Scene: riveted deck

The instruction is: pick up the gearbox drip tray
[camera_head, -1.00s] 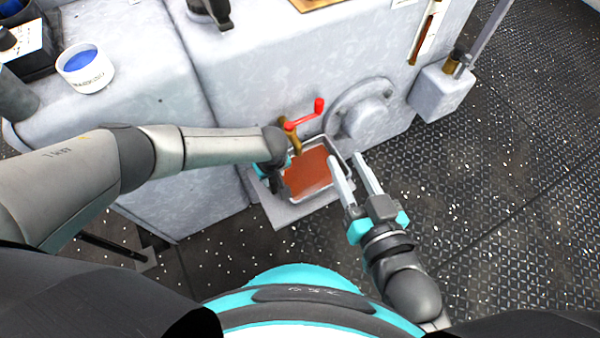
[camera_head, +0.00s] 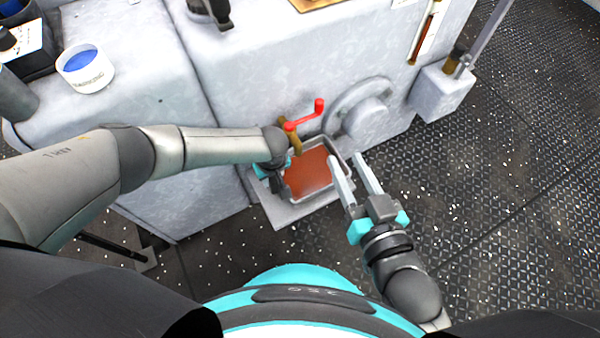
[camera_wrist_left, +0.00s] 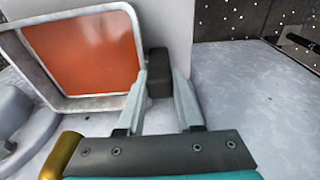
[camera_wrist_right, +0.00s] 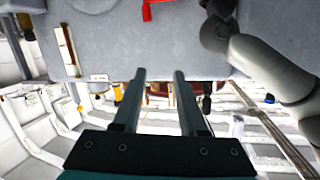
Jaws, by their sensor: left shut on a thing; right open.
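The gearbox drip tray (camera_head: 306,197) is a grey-rimmed rectangular tray holding orange-brown liquid. It is on a pale ledge below the machine's brass spout. In the left wrist view the tray (camera_wrist_left: 95,102) is at the upper left, cut off by the frame edge. My left gripper (camera_head: 277,180) is at the tray's left side. In the left wrist view its fingers (camera_wrist_left: 160,82) are shut on a dark block-like handle (camera_wrist_left: 159,66) beside the tray rim. My right gripper (camera_head: 348,157) is open and empty, with its fingertips near the tray's right side; the exact gap is unclear.
A red crank handle (camera_head: 305,115) and a brass spout (camera_head: 290,134) stick out just above the tray. A round flange (camera_head: 362,115) is on the machine wall to the right. A white cup (camera_head: 86,70) stands on the machine top.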

